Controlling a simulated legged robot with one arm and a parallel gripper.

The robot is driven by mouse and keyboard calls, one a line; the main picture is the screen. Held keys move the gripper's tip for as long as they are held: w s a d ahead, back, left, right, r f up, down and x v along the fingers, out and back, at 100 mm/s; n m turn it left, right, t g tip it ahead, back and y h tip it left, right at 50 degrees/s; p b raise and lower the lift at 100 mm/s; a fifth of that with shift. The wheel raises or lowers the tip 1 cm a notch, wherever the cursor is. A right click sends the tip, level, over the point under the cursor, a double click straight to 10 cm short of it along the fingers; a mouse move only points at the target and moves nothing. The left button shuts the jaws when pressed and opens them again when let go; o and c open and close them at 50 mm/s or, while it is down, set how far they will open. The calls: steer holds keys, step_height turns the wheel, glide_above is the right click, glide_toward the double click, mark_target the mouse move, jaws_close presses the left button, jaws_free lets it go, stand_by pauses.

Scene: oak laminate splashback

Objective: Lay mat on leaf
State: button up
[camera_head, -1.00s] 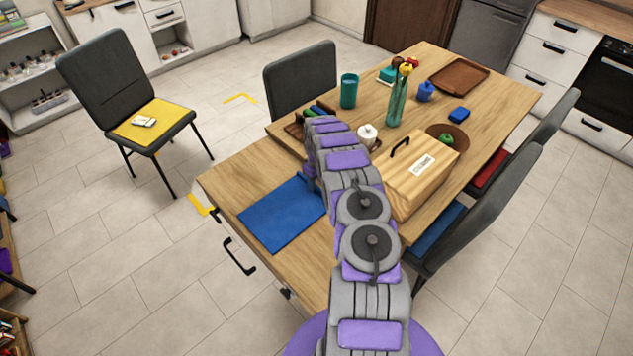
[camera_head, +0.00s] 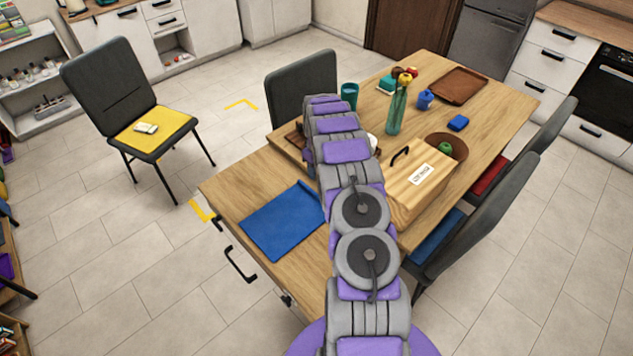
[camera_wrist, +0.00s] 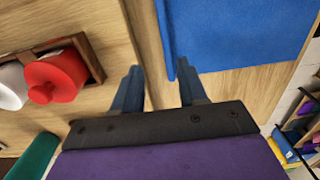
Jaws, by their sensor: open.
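The blue mat (camera_head: 281,222) lies on the wooden leaf (camera_head: 228,184) at the near left end of the table. Its far right part is hidden behind my arm in the head view. In the wrist view the mat (camera_wrist: 240,35) fills the upper right, and a narrow strip along its left edge looks folded or raised. My gripper (camera_wrist: 158,85) is open, with its two fingers pointing toward that edge. The edge strip shows between the fingertips, but I cannot tell whether they touch it. The head view hides my gripper behind the arm.
A wooden bread box (camera_head: 408,196) stands right of my arm. A teal cup (camera_head: 349,92) and a green vase (camera_head: 396,108) stand farther back. Chairs flank the table.

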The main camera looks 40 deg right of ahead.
steer(key=s+a+r, duration=0.3)
steer(key=a+r, duration=0.4)
steer(key=r, duration=0.3)
steer(key=s+a+r, duration=0.3)
steer(key=a+r, duration=0.5)
steer(key=r, duration=0.1)
steer(key=s+a+r+m+g, duration=0.1)
steer(key=s+a+r, duration=0.9)
steer(key=s+a, duration=0.65)
steer(key=s, duration=0.8)
steer(key=s+a+r, duration=0.1)
steer(key=s+a, duration=0.4)
steer(key=s, duration=0.7)
steer(key=shift+r+g, duration=0.15)
steer(key=shift+g, duration=0.25)
